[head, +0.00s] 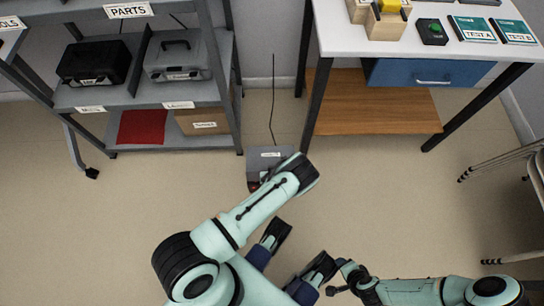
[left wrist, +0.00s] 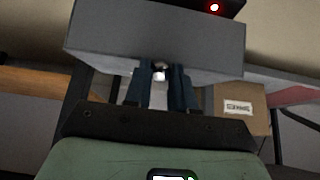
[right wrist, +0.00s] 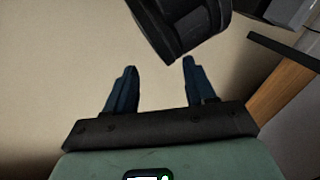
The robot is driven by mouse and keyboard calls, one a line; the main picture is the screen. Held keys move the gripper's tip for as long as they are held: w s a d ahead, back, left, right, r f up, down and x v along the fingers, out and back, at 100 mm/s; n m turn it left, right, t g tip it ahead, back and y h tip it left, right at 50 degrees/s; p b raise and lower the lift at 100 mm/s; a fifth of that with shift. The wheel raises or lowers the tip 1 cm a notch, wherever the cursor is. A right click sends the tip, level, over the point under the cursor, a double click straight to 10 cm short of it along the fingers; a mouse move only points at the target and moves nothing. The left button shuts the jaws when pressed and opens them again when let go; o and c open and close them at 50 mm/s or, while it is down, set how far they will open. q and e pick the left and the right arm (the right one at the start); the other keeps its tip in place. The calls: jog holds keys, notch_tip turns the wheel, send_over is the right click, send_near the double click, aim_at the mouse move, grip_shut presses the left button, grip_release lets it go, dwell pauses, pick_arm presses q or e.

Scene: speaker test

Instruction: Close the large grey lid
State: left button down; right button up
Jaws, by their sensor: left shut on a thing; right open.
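A grey box (head: 268,157) with a pale label stands on the floor between the shelf and the table, partly hidden by my left forearm. In the left wrist view, its broad grey panel (left wrist: 130,30) fills the top, beside a dark part with a lit red light (left wrist: 214,7). My left gripper (left wrist: 161,68) is shut at the panel's edge, with a small bright piece between its fingers. I cannot tell how far the grey lid is open. My right gripper (head: 336,278) is open and empty over the floor; its spread fingers show in the right wrist view (right wrist: 160,70).
A shelf at left holds a black case (head: 93,62), a grey case (head: 177,57), a red item (head: 142,127) and a cardboard box (head: 203,121). A table (head: 350,38) with a blue drawer (head: 425,72) stands at right. Chair legs (head: 500,160) are at far right.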

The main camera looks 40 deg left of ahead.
pick_arm(q)
jog(key=s+d+f+t+y+b, duration=0.1)
jog(key=s+d+f+b, duration=0.1)
jog(key=f, duration=0.4)
jog(key=shift+s+d+t+b, duration=0.3)
jog(key=shift+s+b, duration=0.35)
jog(key=shift+b, duration=0.05)
pick_arm(e)
notch_tip(320, 180, down, 6)
jog(key=d, duration=0.2)
jog(key=shift+w+d+r+m+h, duration=0.25)
jog(key=shift+w+d+m+h, duration=0.1)
jog(key=shift+w+h, duration=0.1)
pick_arm(q)
jog(key=c, duration=1.1)
grip_release()
jog(key=shift+o, duration=0.7)
jog(key=shift+w+r, duration=0.15)
jog(key=shift+r, duration=0.05)
jog(key=shift+a, duration=0.1)
jog(key=shift+r, duration=0.15)
pick_arm(e)
jog(key=shift+r, duration=0.1)
